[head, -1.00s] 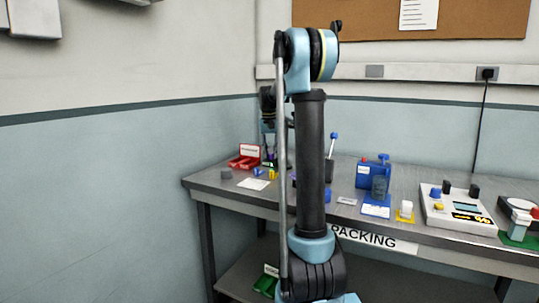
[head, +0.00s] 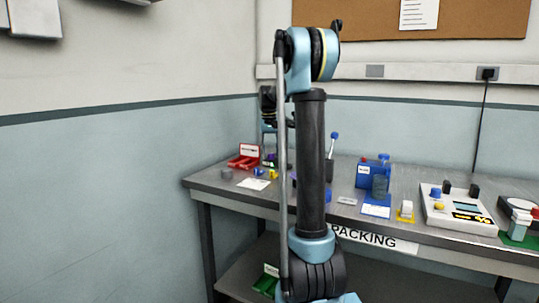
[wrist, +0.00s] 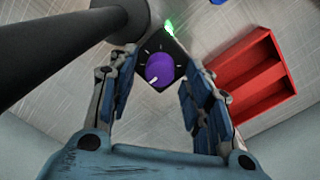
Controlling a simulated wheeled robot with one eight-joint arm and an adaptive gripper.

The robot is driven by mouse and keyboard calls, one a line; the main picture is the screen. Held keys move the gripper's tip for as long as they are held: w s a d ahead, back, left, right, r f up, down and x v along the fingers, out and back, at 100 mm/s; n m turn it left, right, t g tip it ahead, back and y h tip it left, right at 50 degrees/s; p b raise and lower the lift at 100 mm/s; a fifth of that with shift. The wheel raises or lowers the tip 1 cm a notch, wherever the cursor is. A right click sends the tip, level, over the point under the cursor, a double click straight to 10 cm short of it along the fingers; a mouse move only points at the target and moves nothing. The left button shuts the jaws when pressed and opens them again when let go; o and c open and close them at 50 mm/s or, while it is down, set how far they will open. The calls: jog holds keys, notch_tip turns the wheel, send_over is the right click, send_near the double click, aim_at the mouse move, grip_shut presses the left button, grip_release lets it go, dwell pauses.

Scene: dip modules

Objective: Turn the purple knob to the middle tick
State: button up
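The purple knob (wrist: 160,69) sits on a dark square plate in the wrist view, with pale tick marks on the plate around its far side. A white pointer mark on the knob faces the lower left of that view. My gripper (wrist: 162,72) is open, with one finger to the left of the knob and one to the right, and gaps show between fingers and knob. In the head view, a small purple patch (head: 270,157) shows at the table's back left. My arm hides part of that area.
A red tray (wrist: 250,75) lies to the right of the knob in the wrist view, and a green light (wrist: 168,27) glows beyond the plate. In the head view, a blue box (head: 366,176) and a white panel (head: 440,218) stand farther right on the table.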

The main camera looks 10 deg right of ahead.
jog(key=shift+r, duration=0.1)
jog(key=shift+w+a+r, duration=0.1)
jog(key=shift+r, duration=1.85)
jog(key=shift+a+r, duration=0.1)
jog(key=shift+r, duration=1.8)
